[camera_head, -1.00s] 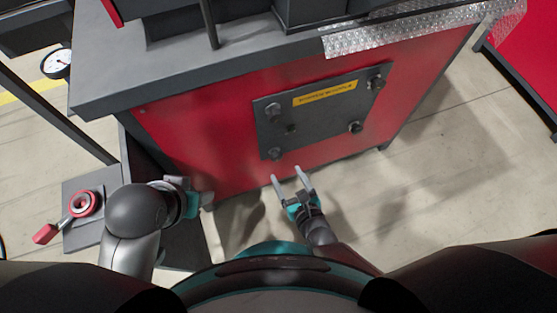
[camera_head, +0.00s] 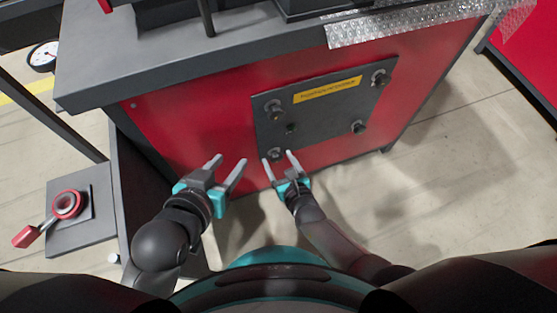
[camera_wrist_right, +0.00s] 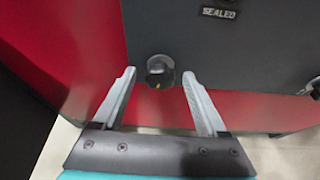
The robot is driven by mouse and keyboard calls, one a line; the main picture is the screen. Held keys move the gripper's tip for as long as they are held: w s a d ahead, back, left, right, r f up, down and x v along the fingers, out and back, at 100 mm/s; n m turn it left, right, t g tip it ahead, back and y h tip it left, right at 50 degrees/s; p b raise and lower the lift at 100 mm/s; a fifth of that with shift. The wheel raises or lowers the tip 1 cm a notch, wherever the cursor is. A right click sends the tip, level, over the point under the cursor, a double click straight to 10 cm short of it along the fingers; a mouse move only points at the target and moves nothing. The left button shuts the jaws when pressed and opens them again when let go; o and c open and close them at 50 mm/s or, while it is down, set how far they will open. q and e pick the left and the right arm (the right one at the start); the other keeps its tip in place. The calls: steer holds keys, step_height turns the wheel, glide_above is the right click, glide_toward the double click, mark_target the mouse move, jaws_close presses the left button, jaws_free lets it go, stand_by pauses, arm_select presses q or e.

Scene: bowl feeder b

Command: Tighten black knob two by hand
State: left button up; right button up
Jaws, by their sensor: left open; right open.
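A dark grey plate (camera_head: 330,105) with a yellow label is on the red cabinet front and carries several black knobs. No knob numbers are readable, so I cannot tell which is knob two. My right gripper (camera_head: 278,158) is open and empty at the lower left knob (camera_head: 275,152). In the right wrist view this knob (camera_wrist_right: 160,69) has a small yellow mark and appears between the fingertips, apart from both. My left gripper (camera_head: 228,162) is open and empty, left of the plate before the red panel. Other knobs are at upper left (camera_head: 274,107), upper right (camera_head: 380,78) and lower right (camera_head: 358,127).
The grey worktop (camera_head: 170,60) overhangs the red panel (camera_head: 190,130). A red-handled ring device (camera_head: 66,206) sits on a grey plate at the left. A "SEALED" label (camera_wrist_right: 219,12) shows in the right wrist view. The floor (camera_head: 450,170) at the right is clear.

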steer(key=shift+w+a+f, duration=0.1)
steer(key=shift+w+f, duration=0.05)
steer(key=shift+w, duration=0.15)
steer(key=shift+c, duration=0.2)
jaws_close()
stand_by(0.5)
